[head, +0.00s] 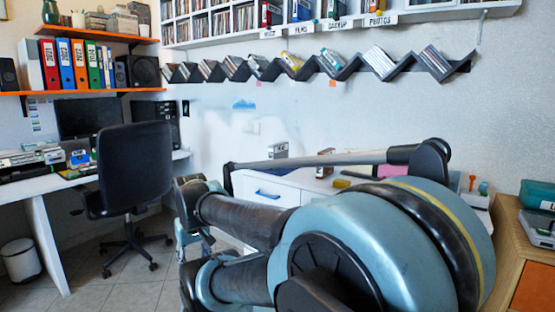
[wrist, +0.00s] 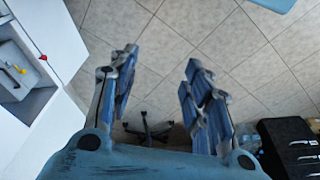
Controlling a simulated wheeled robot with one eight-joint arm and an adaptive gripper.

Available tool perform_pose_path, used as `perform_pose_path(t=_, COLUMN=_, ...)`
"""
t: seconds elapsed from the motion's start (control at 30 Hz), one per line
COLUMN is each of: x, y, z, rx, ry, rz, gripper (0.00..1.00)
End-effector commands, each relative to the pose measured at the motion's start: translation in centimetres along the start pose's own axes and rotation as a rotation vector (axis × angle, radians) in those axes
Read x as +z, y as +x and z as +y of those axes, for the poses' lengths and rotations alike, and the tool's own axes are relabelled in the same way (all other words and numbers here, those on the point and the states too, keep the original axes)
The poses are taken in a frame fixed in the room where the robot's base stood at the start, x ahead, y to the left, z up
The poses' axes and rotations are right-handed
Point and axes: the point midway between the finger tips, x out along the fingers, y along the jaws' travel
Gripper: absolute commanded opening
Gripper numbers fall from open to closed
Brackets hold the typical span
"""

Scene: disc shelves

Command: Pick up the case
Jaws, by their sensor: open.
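Several slim cases stand or lean in the black zigzag wall shelf (head: 355,68) in the head view. They include a yellow case (head: 292,60), a green-blue one (head: 333,58) and pale ones (head: 379,60) further right. Which one is the task's case, I cannot tell. My gripper (wrist: 162,63) shows in the wrist view with its two blue fingers apart and nothing between them. It hangs over the tiled floor, away from the shelf. In the head view my arm fills the lower middle and hides part of the white cabinet.
A black office chair (head: 137,170) stands by the desk (head: 60,180) at left. A white cabinet (head: 265,191) stands below the shelf. A wooden unit (head: 510,265) is at right. Tiled floor (wrist: 235,45) lies open under my gripper.

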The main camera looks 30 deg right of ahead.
Motion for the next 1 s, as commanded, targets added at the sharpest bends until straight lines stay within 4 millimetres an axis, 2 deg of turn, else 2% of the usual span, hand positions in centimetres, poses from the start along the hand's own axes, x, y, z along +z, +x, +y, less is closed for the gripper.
perform_pose_path(t=0.07, x=0.2, y=-0.1, z=0.4, rx=0.015, ry=0.015, rz=0.007, gripper=0.52)
perform_pose_path(t=0.27, x=-3.2, y=-0.9, z=4.0, rx=0.134, ry=0.131, rz=0.048, gripper=0.52)
perform_pose_path(t=0.67, x=-12.8, y=-3.6, z=14.3, rx=0.461, ry=0.444, rz=0.240, gripper=0.52)
perform_pose_path(t=1.0, x=-20.5, y=-6.0, z=22.5, rx=0.691, ry=0.649, rz=0.469, gripper=0.52)
